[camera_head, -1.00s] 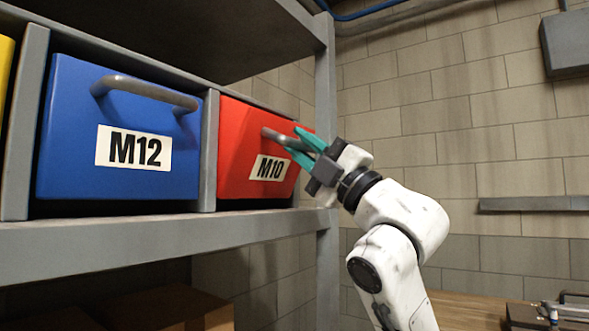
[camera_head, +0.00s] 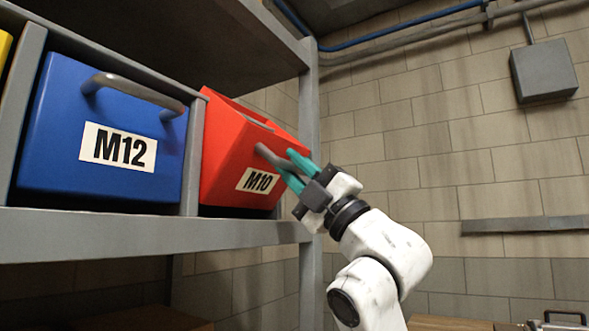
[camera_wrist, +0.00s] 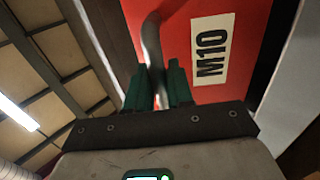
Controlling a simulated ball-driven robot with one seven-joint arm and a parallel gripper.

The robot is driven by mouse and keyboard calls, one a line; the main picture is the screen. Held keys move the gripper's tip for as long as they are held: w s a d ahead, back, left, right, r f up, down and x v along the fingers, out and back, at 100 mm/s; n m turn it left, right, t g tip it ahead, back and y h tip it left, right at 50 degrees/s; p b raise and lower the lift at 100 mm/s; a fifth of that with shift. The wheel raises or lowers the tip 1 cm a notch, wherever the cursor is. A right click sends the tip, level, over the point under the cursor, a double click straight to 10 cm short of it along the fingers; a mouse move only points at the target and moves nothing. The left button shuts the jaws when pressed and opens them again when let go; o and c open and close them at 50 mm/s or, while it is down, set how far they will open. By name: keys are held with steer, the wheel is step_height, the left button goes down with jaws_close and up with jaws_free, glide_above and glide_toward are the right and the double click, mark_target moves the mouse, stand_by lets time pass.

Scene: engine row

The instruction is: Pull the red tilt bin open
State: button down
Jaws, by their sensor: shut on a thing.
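The red tilt bin (camera_head: 225,145), labelled M10, sits in the right bay of the shelf, its top edge tipped forward out of the bay so a gap shows at its top. Its grey handle (camera_head: 268,155) runs across the front above the label. My gripper (camera_head: 295,172) has its green fingers shut on the handle at the bin's right side. In the wrist view the red bin's front (camera_wrist: 205,12) fills the top, and the handle (camera_wrist: 152,42) passes down between my fingers (camera_wrist: 160,88). The far end of the handle is hidden by the fingers.
The shelf edge (camera_head: 110,235) runs below the bins and a grey post (camera_head: 309,110) stands at the right. The space before the block wall (camera_head: 430,130) is open.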

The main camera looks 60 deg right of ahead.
steer(key=c, duration=1.2)
jaws_free()
steer(key=shift+f, duration=0.15)
steer(key=b+v, duration=0.2)
steer(key=v, duration=0.8)
steer(key=shift+s+f+b, duration=0.25)
steer(key=shift+b, duration=0.15)
